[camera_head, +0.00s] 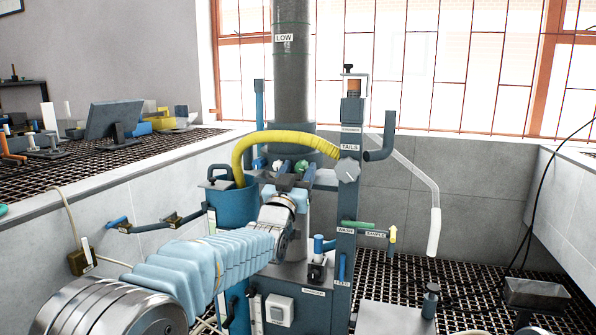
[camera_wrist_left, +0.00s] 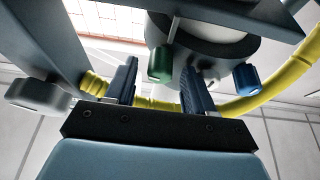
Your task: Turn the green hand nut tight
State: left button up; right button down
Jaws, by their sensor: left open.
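The green hand nut (camera_head: 301,164) shows just beyond my left gripper at the foot of the grey column. In the left wrist view the green nut (camera_wrist_left: 160,63) is ahead of the jaws, between the lines of the two fingers. My left gripper (camera_head: 289,172) is open, and its two dark ribbed fingers (camera_wrist_left: 163,88) stand apart with nothing seen held between them. A blue hand nut (camera_wrist_left: 247,77) is right of the green one, outside the jaws. Whether a finger touches the green nut cannot be told. My right gripper is not in view.
A yellow hose (camera_head: 285,139) arches over the work spot from a blue vessel (camera_head: 231,203) to the upright marked TAILS (camera_head: 350,148). A grey knob (camera_head: 346,171) sits on that upright. In the wrist view a grey knob (camera_wrist_left: 38,94) is left of the fingers.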

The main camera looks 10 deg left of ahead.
pick_arm(q)
jog(key=shift+c, duration=0.3)
grip_shut()
